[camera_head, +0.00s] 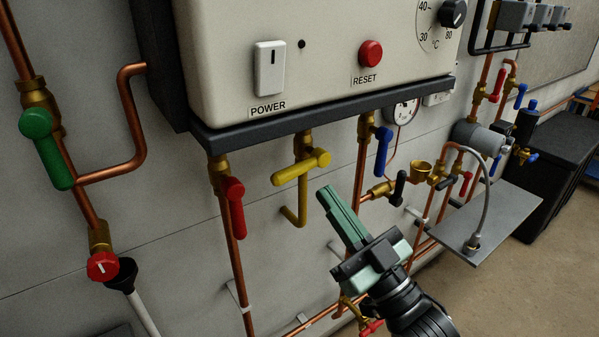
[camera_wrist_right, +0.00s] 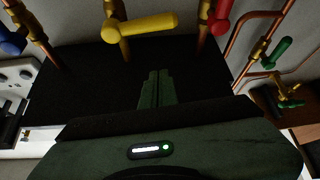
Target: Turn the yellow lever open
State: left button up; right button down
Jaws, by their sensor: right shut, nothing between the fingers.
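The yellow lever (camera_head: 300,168) sits on a brass valve under the boiler box. Its handle lies crosswise to the short yellow gas pipe (camera_head: 301,205), which runs down and bends left. In the right wrist view the yellow lever (camera_wrist_right: 146,26) lies near the top, also crosswise. My right gripper (camera_head: 328,192) is below and right of the lever, with its fingers pointing up toward it. Its fingers (camera_wrist_right: 156,75) are shut together and empty, apart from the lever. My left gripper is not in view.
A red lever (camera_head: 234,205) hangs to the left of the yellow one, and a blue lever (camera_head: 382,150) to the right. The boiler box (camera_head: 330,60) is above. A grey shelf plate (camera_head: 488,220) juts out at right. A green lever (camera_head: 48,150) is at far left.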

notch_tip(320, 180, up, 5)
jog(key=p, duration=0.4)
send_over(293, 177)
jog(key=s, duration=0.2)
jog(key=f, duration=0.2)
jog(key=d+f, duration=0.1)
jog(key=shift+w, duration=0.3)
jog(key=shift+w+f, duration=0.1)
jog(key=shift+f, duration=0.55)
jog(key=shift+f+n+g+y, duration=0.4)
jog(key=shift+f+n+y, duration=0.1)
jog(key=shift+n, duration=0.6)
jog(key=shift+d+f+n+g+y+b, duration=0.1)
jog(key=shift+f+n+g+y+b, duration=0.35)
jog(key=shift+n, duration=0.45)
jog(key=shift+d+f+n+g+y+b, duration=0.1)
jog(key=shift+f+n+g+y+b, duration=0.15)
jog(key=shift+n+g, duration=0.55)
jog(key=w+d+f+n+g+p, duration=0.2)
jog(key=n+g, duration=0.5)
jog(key=n, duration=0.8)
notch_tip(293, 177, down, 3)
jog(key=shift+w+d+r, duration=0.1)
jog(key=shift+w+d, duration=0.45)
jog(key=shift+d, duration=0.65)
jog(key=shift+d+g, duration=0.1)
jog(key=shift+g, duration=0.15)
